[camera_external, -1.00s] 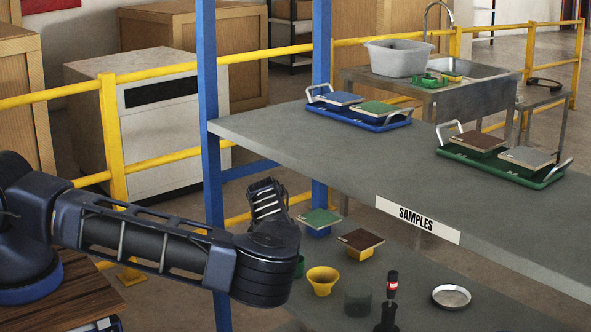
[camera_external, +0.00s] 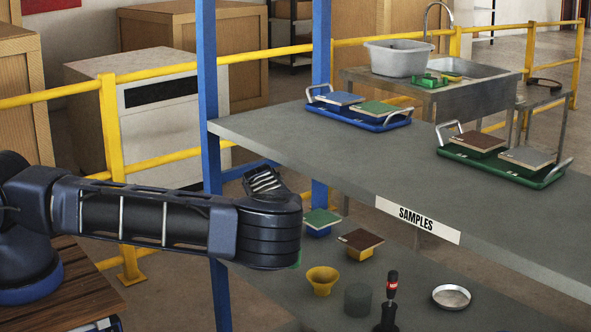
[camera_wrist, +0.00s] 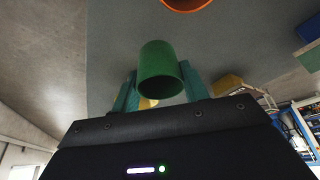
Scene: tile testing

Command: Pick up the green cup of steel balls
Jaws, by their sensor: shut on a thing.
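The green cup (camera_wrist: 160,68) sits between the two teal fingers of my gripper (camera_wrist: 161,82) in the wrist view. The fingers press on it from both sides. The cup's rim is towards the camera and its inside looks dark; I cannot make out steel balls in it. In the external view my wrist hides the gripper and most of the cup; only a small green edge (camera_external: 298,260) shows beside the wrist, over the lower shelf.
The upper shelf (camera_external: 330,155) and a blue post (camera_external: 208,100) are close by.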

